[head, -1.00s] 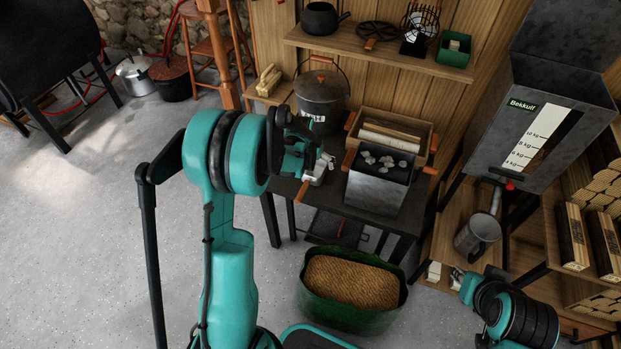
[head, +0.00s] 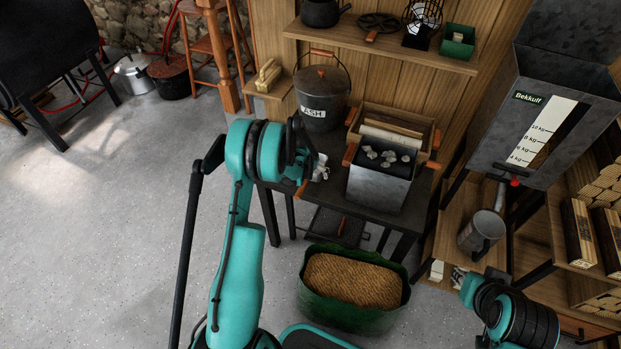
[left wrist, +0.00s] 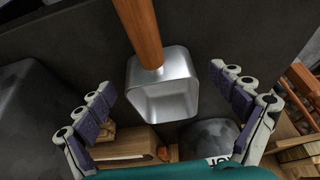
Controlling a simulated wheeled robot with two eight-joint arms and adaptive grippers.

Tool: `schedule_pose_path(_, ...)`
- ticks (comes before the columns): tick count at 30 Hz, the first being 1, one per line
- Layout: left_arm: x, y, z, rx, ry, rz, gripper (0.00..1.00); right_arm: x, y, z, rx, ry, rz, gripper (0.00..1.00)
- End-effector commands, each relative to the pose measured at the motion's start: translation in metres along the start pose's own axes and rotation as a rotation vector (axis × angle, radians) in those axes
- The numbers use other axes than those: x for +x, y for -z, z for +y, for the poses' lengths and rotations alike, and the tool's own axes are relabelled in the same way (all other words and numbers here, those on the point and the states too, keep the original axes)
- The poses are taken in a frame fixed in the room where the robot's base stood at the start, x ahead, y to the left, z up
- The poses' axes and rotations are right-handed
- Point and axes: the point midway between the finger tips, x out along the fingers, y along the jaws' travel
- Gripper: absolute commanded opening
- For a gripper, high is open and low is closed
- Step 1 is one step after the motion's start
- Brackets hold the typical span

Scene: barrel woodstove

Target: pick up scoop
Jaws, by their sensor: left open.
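The scoop (left wrist: 162,92) shows in the left wrist view as a square silver pan with a wooden handle (left wrist: 140,35) running toward the top edge. It lies on the dark table (left wrist: 215,35). My left gripper (left wrist: 163,82) is open, with one finger on each side of the pan and gaps between. In the head view my left gripper (head: 300,152) is over the left end of the table and hides much of the scoop; an orange-brown handle (head: 302,187) shows below it. My right arm is at the lower right; its fingers are not clear.
On the table are the ash bucket (head: 322,108), a metal bin with grey lumps (head: 378,188) and a wooden box (head: 432,130). A green tub of pellets (head: 330,318) stands in front. The pellet hopper (head: 495,150) is at right. Floor at left is open.

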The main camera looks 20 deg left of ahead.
Motion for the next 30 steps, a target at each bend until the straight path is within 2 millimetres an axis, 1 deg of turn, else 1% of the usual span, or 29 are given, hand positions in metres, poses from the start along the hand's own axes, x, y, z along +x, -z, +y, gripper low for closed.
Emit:
schedule_pose_path(5,0.000,0.001,0.000,0.000,0.000,0.000,0.95,-0.001,0.001,0.000,0.000,0.000,0.000,0.00)
schedule_pose_path(6,0.000,0.001,0.000,0.000,0.000,0.000,0.90,-0.001,0.001,0.000,0.000,0.000,0.000,0.00)
schedule_pose_path(8,0.000,0.001,0.000,0.000,0.000,0.000,0.74,-0.001,0.001,0.000,0.000,0.000,0.000,0.00)
schedule_pose_path(9,-0.001,0.001,0.000,0.000,0.000,0.000,0.63,-0.001,0.001,0.000,0.000,0.000,0.000,0.00)
schedule_pose_path(11,-0.001,0.001,0.000,0.000,0.000,0.000,0.47,-0.001,0.001,0.000,0.000,0.000,0.000,0.00)
schedule_pose_path(12,0.000,0.001,0.000,0.000,0.000,0.000,0.37,-0.001,0.001,0.000,0.000,0.000,0.000,0.00)
schedule_pose_path(14,0.000,0.001,0.000,0.000,0.000,0.000,0.37,-0.001,0.001,0.000,0.000,0.000,0.000,0.00)
schedule_pose_path(15,-0.001,0.001,0.000,0.000,0.000,0.000,0.32,-0.001,0.001,0.000,0.000,0.000,0.000,0.00)
schedule_pose_path(20,-0.001,0.001,0.000,0.000,0.000,0.000,0.32,-0.001,0.001,0.000,0.000,0.000,0.000,0.00)
schedule_pose_path(23,-0.007,0.003,0.000,0.000,0.000,0.000,0.32,-0.003,0.003,0.000,0.000,0.000,0.000,0.00)
schedule_pose_path(26,-0.022,0.009,0.000,0.000,0.000,0.000,0.32,-0.010,0.007,0.000,0.000,0.000,0.000,0.00)
schedule_pose_path(30,-0.051,0.021,0.000,0.000,0.000,0.000,0.32,-0.021,0.015,0.000,0.000,0.000,0.000,0.00)
